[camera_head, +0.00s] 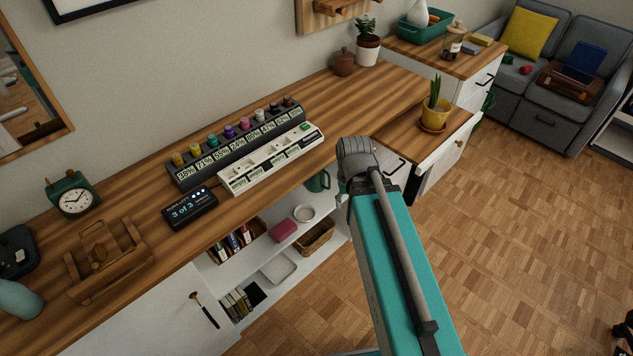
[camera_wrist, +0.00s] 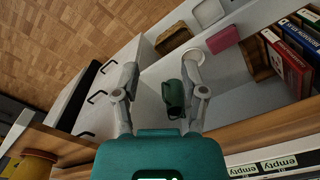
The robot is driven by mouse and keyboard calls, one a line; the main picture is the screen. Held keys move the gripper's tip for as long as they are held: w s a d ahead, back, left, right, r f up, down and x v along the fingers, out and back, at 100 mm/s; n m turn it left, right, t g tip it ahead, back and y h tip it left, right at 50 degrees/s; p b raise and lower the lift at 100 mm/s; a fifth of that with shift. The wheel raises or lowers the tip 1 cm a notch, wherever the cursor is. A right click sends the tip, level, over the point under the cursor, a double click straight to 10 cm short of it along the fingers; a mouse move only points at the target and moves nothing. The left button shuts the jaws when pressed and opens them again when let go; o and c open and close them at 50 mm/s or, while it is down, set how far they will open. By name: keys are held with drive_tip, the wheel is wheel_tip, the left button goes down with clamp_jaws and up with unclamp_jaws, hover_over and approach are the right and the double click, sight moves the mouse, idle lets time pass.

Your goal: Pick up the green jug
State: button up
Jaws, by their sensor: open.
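The green jug (camera_wrist: 172,94) stands on a white shelf below the desk top. In the wrist view it lies between my two fingers in the picture, closer to the right one. In the head view, part of the jug (camera_head: 317,182) shows just under the desk edge, left of my arm. My gripper (camera_wrist: 163,64) is open and empty, its fingers spread toward the shelf. The gap between fingers and jug is hard to judge. My arm hides the gripper's fingers in the head view.
On the shelves are a pink box (camera_head: 283,230), a white bowl (camera_head: 304,213), a wicker basket (camera_head: 316,238) and books (camera_wrist: 288,65). The wooden desk top (camera_head: 265,205) overhangs the shelves. White drawers (camera_wrist: 113,82) with dark handles stand beside them.

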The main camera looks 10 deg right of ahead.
sight(318, 176)
drive_tip(key=w+a+f+m+h+b, duration=0.15)
drive_tip(key=w+f+b, duration=0.25)
drive_tip(key=f+b, duration=0.7)
drive_tip(key=w+f+m+h+b, duration=0.15)
drive_tip(key=w+f+b, duration=0.25)
drive_tip(key=f+b, duration=0.75)
drive_tip(key=w+a+r+m+t+h, duration=0.1)
drive_tip(key=w+a+m+h, duration=0.1)
drive_tip(key=w+a+m, duration=0.3)
drive_tip(key=w+a+r+m+t+h+b, duration=0.1)
drive_tip(key=w+a+m, duration=0.4)
drive_tip(key=w, duration=0.5)
drive_tip(key=a+r+t+h, duration=0.1)
drive_tip(key=a+h, duration=0.1)
drive_tip(key=shift+a, duration=0.3)
drive_tip(key=w+d, duration=0.4)
drive_tip(key=d, duration=0.7)
drive_tip(key=shift+w, duration=0.3)
drive_tip(key=shift+d+f, duration=0.15)
